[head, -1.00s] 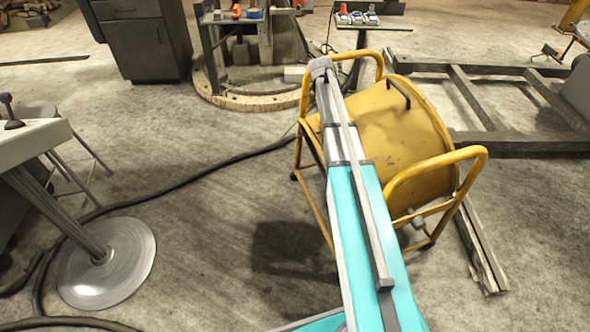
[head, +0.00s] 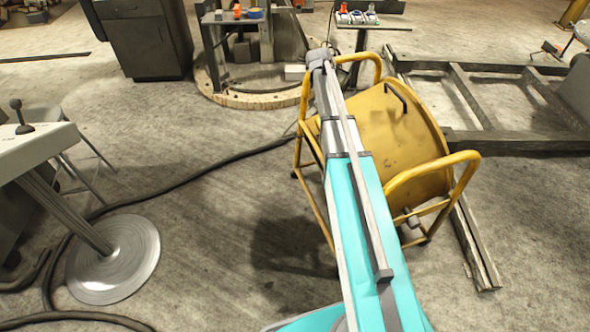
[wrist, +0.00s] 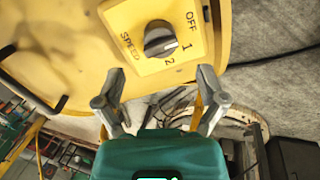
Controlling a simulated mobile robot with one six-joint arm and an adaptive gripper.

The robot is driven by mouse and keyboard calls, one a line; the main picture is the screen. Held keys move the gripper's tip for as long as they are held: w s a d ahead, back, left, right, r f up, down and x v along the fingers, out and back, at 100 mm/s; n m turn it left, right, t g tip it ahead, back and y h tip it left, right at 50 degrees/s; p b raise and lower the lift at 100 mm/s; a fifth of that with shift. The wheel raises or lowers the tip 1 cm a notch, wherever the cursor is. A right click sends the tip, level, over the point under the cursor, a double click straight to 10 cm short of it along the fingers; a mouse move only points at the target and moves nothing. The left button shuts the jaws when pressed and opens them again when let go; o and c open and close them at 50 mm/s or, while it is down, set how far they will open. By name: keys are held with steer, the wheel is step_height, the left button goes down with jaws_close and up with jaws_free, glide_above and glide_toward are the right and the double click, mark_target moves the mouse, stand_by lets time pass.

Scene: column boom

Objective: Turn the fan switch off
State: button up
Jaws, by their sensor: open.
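The fan switch is a round dark grey knob (wrist: 160,40) on a pale yellow plate (wrist: 190,22) in the wrist view. The plate is marked OFF, 1, 2 and SPEED. A light mark on the knob appears to point towards the 1. The plate sits on the yellow fan drum (wrist: 90,45), which also shows in the head view (head: 400,140); the switch is hidden there. My gripper (wrist: 161,72) is open and empty, with its grey fingers spread below the knob in the picture, apart from it. In the head view my gripper cannot be made out.
Yellow tube handles (head: 440,170) stand out from the fan's frame. A dark cable (head: 190,182) runs over the floor. A white table (head: 40,150) stands left, a dark metal frame (head: 500,145) lies right. Floor left of the fan is mostly clear.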

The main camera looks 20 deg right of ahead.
steer(key=shift+s+p+v, duration=0.3)
steer(key=shift+p+v, duration=3.45)
steer(key=shift+v, duration=0.4)
steer(key=s+a+f+n+y+b, duration=0.1)
steer(key=s+a+f+b, duration=0.5)
steer(key=s, duration=0.5)
steer(key=s+a+f+n+y+b, duration=0.1)
steer(key=s+a+f+b, duration=0.6)
steer(key=s+a, duration=0.4)
steer(key=shift+s+a+f+n+t, duration=0.35)
steer(key=shift+s+f+n+t, duration=0.05)
steer(key=shift+f, duration=0.1)
steer(key=s+a+r+p, duration=0.1)
steer(key=r+p, duration=0.6)
steer(key=s+a+r+p, duration=0.1)
steer(key=s+r+p, duration=0.1)
steer(key=r+p, duration=0.5)
steer(key=shift+s+r+y, duration=0.3)
steer(key=shift+s+y, duration=0.05)
steer(key=shift+y, duration=0.05)
